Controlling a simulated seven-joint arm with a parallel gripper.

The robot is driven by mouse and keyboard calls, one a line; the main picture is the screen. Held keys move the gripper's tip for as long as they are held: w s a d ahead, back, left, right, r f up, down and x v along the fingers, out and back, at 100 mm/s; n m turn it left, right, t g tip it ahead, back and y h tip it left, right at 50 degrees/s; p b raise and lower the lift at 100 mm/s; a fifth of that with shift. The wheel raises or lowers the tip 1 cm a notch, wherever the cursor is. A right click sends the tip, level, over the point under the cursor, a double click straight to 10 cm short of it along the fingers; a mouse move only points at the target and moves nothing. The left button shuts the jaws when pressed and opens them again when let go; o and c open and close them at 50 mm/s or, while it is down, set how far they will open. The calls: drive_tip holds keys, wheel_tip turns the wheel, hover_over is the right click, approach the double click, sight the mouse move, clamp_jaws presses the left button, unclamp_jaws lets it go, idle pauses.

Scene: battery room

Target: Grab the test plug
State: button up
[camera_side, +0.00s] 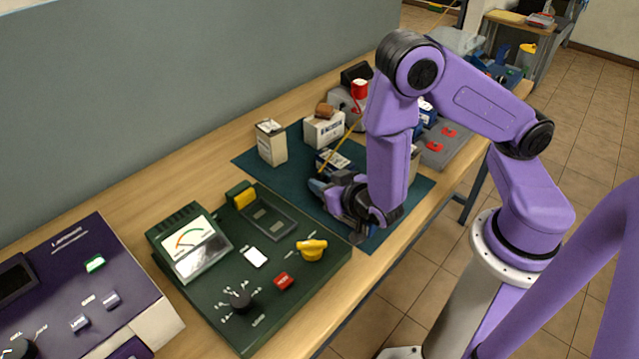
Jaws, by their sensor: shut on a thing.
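My gripper (336,205) is low over the dark green mat (405,212), just behind the right part of the green tester (208,283). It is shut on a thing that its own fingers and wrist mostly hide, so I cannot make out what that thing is. I cannot tell for sure which thing is the test plug. A yellow plug-like piece (312,248) sits on the right side of the green tester, apart from my gripper. Another yellow piece (242,195) is at the tester's back edge.
Small batteries or boxes stand on the mat, among them a tall white one (271,144) and a wider one (323,129). A thin yellow rod (340,147) slants behind my gripper. A purple instrument (82,290) is at the left. Bare wood (205,150) lies along the wall.

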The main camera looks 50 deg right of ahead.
drive_tip(key=shift+r, duration=0.15)
wheel_tip(320, 180, up, 10)
idle(0.9)
